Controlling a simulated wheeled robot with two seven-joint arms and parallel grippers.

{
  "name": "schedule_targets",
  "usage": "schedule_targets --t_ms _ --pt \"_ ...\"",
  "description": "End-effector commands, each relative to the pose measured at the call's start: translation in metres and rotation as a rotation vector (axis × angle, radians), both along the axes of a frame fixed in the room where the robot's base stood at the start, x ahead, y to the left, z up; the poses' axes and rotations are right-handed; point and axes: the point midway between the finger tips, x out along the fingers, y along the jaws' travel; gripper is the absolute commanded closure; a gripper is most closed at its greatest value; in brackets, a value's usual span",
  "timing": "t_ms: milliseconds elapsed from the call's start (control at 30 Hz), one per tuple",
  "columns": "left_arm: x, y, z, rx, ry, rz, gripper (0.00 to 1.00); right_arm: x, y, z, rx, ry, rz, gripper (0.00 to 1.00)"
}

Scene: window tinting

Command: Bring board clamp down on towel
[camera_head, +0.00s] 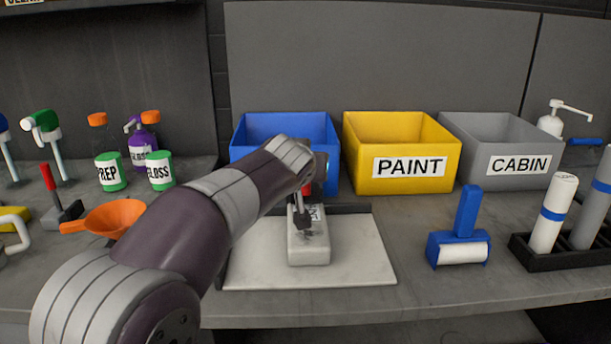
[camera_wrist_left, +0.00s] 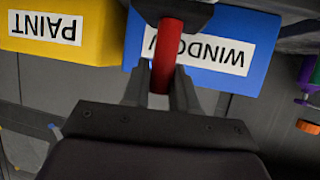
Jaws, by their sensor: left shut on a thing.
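The white board (camera_head: 356,248) lies on the bench with a dark strip along its back edge. The towel (camera_head: 308,251), a pale folded block, lies on the board's middle. The board clamp (camera_head: 303,222), dark with a red handle (camera_head: 306,189), is at the towel's back part; I cannot tell whether its dark tip touches the towel. In the left wrist view my left gripper (camera_wrist_left: 162,82) is shut around the red handle (camera_wrist_left: 167,48). In the head view my left arm hides most of that gripper and the board's left side. My right gripper is not in view.
Behind the board stand blue (camera_head: 262,160), yellow (camera_head: 385,180) and grey (camera_head: 480,170) bins. A blue roller (camera_head: 463,215) stands right of the board, beside a dark rack (camera_head: 530,257) of rolls. An orange funnel (camera_head: 108,217) and another red-handled clamp (camera_head: 60,214) are at left.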

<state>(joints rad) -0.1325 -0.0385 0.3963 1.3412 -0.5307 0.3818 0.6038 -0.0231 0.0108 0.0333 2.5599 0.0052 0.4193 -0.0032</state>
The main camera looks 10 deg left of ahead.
Motion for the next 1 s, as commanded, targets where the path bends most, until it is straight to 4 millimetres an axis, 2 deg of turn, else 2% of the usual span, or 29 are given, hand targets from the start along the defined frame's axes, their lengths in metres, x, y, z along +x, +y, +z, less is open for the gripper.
schedule_targets --t_ms 267,300,333,633,733,867,1000 --pt "0.000 0.000 -0.001 0.001 0.003 0.000 1.00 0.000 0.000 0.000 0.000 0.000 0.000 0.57" --pt "0.000 0.000 -0.001 0.001 0.003 0.000 0.63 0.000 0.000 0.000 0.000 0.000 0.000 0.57" --pt "0.000 0.000 -0.001 0.001 0.003 0.000 0.53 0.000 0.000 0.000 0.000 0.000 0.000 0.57" --pt "-0.001 0.000 0.000 0.000 0.001 0.000 0.52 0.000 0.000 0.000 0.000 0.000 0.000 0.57" --pt "-0.008 -0.001 0.005 0.000 0.000 0.000 0.52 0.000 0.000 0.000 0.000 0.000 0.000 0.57" --pt "-0.032 -0.003 0.017 0.000 -0.002 -0.001 0.52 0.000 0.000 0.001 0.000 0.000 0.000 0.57" --pt "-0.066 -0.006 0.034 -0.001 -0.003 -0.002 0.52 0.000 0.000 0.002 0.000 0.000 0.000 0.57"
